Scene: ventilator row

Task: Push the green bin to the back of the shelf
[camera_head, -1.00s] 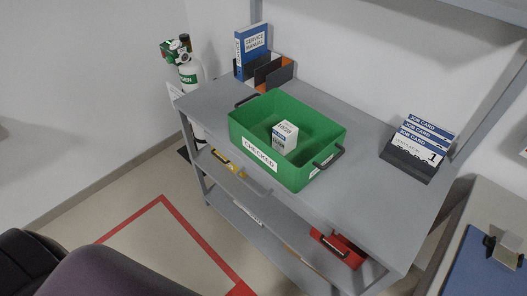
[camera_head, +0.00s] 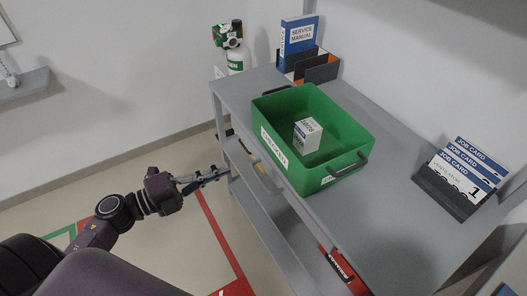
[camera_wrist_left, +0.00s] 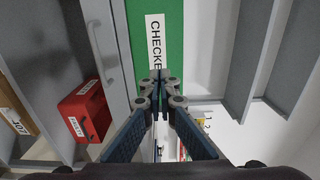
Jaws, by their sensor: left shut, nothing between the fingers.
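The green bin (camera_head: 292,168) stands on the grey top shelf (camera_head: 392,168), near its front edge, with a label on its front and a dark handle at each end. A small white box (camera_head: 307,135) sits inside it. My left gripper (camera_head: 222,172) is shut and empty, in front of the shelf unit and to the left of the bin, apart from it. In the left wrist view the closed fingertips (camera_wrist_left: 157,76) point toward the bin's labelled front (camera_wrist_left: 172,40). My right gripper is not in view.
A file holder with a service manual (camera_head: 299,38) stands at the back left of the shelf. A job card rack (camera_head: 458,182) stands at the right. A red box (camera_head: 341,268) lies on a lower level. A gas cylinder (camera_head: 235,60) stands beyond the left end.

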